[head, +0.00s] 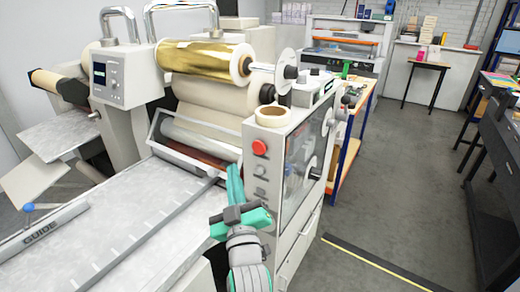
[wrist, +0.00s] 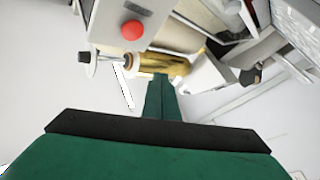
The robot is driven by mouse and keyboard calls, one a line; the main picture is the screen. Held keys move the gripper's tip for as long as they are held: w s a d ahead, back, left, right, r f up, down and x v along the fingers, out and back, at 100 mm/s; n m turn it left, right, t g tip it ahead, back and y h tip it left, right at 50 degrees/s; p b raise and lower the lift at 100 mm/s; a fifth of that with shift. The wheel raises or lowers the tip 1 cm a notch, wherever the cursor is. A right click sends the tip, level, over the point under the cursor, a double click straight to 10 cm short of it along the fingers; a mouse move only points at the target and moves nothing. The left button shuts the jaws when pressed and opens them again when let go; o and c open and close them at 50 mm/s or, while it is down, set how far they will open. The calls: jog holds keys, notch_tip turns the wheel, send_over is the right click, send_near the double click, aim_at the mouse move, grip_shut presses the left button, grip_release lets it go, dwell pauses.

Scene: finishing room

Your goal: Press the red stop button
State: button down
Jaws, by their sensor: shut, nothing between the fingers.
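The red stop button (head: 260,147) is a round red knob on the upper front panel of the laminating machine (head: 285,150). It also shows in the wrist view (wrist: 132,30), above and left of my fingertips. My gripper (head: 233,172) is green with its fingers together and empty. In the head view its tips point up, below and left of the button, in front of the machine. In the wrist view the shut fingers (wrist: 160,82) appear apart from the button. No contact shows.
A gold foil roll (head: 200,58) and a tape roll (head: 272,115) sit on the machine. The feed table (head: 120,230) with a guide bar lies left of my arm. A side table with orange edges (head: 350,140) stands behind. Grey floor (head: 400,190) is open at right.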

send_near(253, 145)
jog(key=shift+w+a+r, duration=0.25)
jog(key=shift+w, duration=0.4)
jog(key=shift+w+a+r, duration=0.25)
jog(key=shift+w+r, duration=0.05)
jog(key=shift+w, duration=0.35)
jog(key=shift+w+a+r, duration=0.25)
jog(key=shift+w+a, duration=0.05)
jog(key=shift+w, duration=0.35)
jog(key=shift+w, duration=0.1)
dwell(0.6)
jog(key=shift+w+d, duration=0.2)
jog(key=shift+w, duration=0.1)
jog(key=shift+w+d, duration=0.25)
jog(key=shift+w, duration=0.05)
dwell(1.1)
jog(key=shift+s, duration=0.1)
jog(key=shift+s+a, duration=0.5)
jog(key=shift+s, duration=0.05)
jog(key=s+a, duration=0.1)
jog(key=s, duration=0.1)
jog(key=s+a, duration=0.2)
dwell(0.6)
